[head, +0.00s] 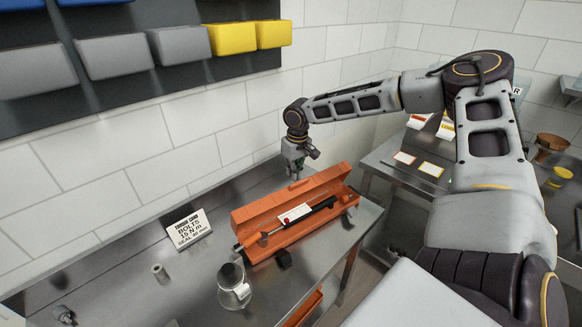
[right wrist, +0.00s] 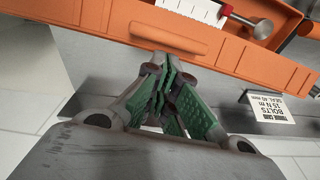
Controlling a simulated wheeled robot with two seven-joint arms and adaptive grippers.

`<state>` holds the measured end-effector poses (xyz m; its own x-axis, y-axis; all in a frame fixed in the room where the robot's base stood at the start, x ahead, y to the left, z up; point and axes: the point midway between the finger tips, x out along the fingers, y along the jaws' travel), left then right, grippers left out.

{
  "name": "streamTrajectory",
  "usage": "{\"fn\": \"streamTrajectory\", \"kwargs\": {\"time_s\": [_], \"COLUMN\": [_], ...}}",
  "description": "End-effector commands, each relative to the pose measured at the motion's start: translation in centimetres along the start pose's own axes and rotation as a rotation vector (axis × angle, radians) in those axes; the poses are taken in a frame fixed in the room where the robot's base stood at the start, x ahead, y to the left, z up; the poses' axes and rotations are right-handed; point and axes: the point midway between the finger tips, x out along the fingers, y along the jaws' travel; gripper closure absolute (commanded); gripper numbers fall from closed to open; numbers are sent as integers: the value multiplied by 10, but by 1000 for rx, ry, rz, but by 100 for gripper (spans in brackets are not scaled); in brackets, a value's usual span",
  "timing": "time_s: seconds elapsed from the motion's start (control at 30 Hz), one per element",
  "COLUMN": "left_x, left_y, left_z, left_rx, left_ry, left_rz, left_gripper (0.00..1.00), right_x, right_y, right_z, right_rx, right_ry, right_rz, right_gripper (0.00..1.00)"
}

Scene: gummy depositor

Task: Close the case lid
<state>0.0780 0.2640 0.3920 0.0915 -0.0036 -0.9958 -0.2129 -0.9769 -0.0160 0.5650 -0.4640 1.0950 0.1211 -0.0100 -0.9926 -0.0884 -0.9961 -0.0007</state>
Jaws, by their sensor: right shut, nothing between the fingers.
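The long orange case (head: 318,226) stands open on the metal bench. Its orange lid (head: 262,207) is raised along the back, wall side; the lid also shows in the right wrist view (right wrist: 235,72). My right gripper (head: 295,176) is shut and empty, pointing down just behind the lid. In the right wrist view its green-padded fingers (right wrist: 160,75) overlap the lid's edge; I cannot tell whether they touch it. My left gripper is not in view.
A torque card sign (head: 188,228) stands left of the case. A glass jar with a white label (head: 233,287), a small metal cylinder (head: 160,272) and a black block (head: 284,258) are in front. Wall bins (head: 232,38) hang above. A second table (head: 385,165) stands at right.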

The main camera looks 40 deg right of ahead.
Motion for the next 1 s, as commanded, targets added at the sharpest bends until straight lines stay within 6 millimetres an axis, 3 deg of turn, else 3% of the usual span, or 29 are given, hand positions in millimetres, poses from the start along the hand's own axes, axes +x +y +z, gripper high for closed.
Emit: {"fn": "streamTrajectory", "kwargs": {"time_s": [1.0], "left_x": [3], "left_y": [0], "left_z": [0], "left_rx": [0], "left_ry": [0], "left_rz": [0], "left_gripper": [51], "right_x": [1], "right_y": [2], "right_z": [0], "right_rx": [0], "right_ry": [57], "right_rz": [0], "right_gripper": [100]}}
